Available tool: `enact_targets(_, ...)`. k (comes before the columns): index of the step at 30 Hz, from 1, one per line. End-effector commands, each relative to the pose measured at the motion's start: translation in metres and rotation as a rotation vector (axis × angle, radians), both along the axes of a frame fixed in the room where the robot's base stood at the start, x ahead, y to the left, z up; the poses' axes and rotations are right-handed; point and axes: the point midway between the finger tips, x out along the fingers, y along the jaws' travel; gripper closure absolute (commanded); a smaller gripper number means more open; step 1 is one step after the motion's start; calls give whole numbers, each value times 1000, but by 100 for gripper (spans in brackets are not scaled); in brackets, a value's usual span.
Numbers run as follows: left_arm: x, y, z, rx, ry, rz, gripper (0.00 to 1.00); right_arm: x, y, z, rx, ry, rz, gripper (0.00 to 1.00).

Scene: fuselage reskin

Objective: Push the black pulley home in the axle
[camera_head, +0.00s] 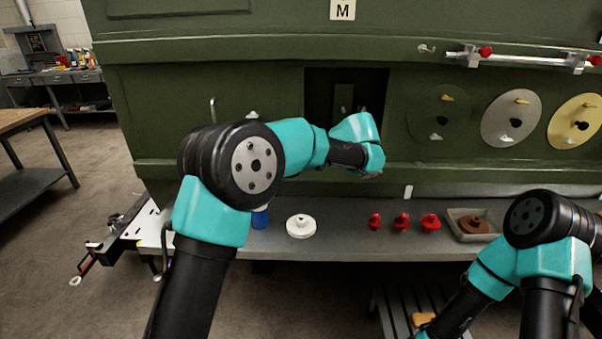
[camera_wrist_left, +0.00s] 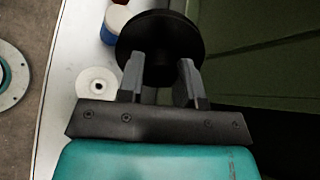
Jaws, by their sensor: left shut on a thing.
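The black pulley (camera_wrist_left: 158,42) shows in the left wrist view as a dark round disc. My left gripper (camera_wrist_left: 158,78) is shut on its near side, with a finger on either side. In the head view my left arm reaches to the dark opening in the green panel (camera_head: 318,95), and its wrist hides the gripper and pulley there. I cannot make out the axle in either view. My right arm shows at the lower right of the head view, but its gripper is not visible.
On the grey shelf (camera_head: 340,246) stand a white pulley (camera_head: 301,226), a blue container (camera_head: 260,218), several red knobbed parts (camera_head: 401,222) and a tray (camera_head: 456,229) with a brown pulley (camera_head: 474,225). Discs (camera_head: 511,118) are mounted on the panel at right.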

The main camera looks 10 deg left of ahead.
Motion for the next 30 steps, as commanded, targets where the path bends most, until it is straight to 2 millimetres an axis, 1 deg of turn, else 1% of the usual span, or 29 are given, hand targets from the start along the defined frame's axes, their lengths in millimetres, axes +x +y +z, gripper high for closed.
enact_targets(3,13,2,13,65,-11,-151,92,0,0,0,0,0,0,57)
enact_targets(8,30,-3,32,147,-41,-355,92,0,0,0,0,0,0,57)
enact_targets(14,47,-20,55,236,-97,-600,92,0,0,0,0,0,0,57)
enact_targets(17,53,-32,66,276,-133,-721,92,0,0,0,0,0,0,57)
enact_targets(22,58,-59,78,335,-207,-927,92,0,0,0,0,0,0,57)
enact_targets(30,52,-103,86,399,-334,-1198,92,0,0,0,0,0,0,57)
